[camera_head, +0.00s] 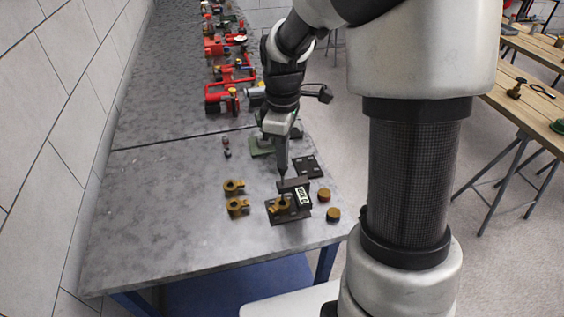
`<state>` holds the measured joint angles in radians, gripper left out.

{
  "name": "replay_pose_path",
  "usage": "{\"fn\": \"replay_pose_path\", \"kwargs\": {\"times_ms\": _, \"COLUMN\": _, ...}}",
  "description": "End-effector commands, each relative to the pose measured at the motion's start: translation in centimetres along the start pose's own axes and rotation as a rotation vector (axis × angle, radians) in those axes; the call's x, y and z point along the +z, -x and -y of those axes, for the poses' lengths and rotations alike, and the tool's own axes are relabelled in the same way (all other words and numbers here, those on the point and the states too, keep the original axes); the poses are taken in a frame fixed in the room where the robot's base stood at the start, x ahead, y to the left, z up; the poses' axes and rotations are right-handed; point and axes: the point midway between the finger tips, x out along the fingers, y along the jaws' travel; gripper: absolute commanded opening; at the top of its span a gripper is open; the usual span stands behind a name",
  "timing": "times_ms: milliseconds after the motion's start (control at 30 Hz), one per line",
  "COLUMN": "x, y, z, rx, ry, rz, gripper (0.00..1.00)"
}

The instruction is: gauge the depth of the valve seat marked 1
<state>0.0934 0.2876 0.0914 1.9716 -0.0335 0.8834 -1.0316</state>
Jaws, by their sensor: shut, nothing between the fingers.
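My gripper (283,172) points down over the near part of the grey bench, shut and empty. Its tips are just above or behind a dark gauge (294,184) with a small pale display (303,197); I cannot tell whether they touch. The gauge stands over a brass valve body (280,205) on a dark plate (289,217), and partly hides it. Two more brass valve bodies, one farther (234,187) and one nearer (237,207), stand to the left. No mark 1 is legible on any of them, and the seats inside are too small to see.
Two round brass pieces (324,194) (333,214) lie right of the gauge near the bench edge. A dark flat plate (308,166) lies behind. The bench's left front (150,230) is clear.

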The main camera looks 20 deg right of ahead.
Motion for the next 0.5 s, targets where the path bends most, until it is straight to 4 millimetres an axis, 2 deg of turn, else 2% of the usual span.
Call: {"fn": "replay_pose_path", "kwargs": {"times_ms": 500, "x": 0.0, "y": -1.4, "z": 0.0, "rx": 0.000, "ry": 0.000, "rz": 0.000, "gripper": 0.00}}
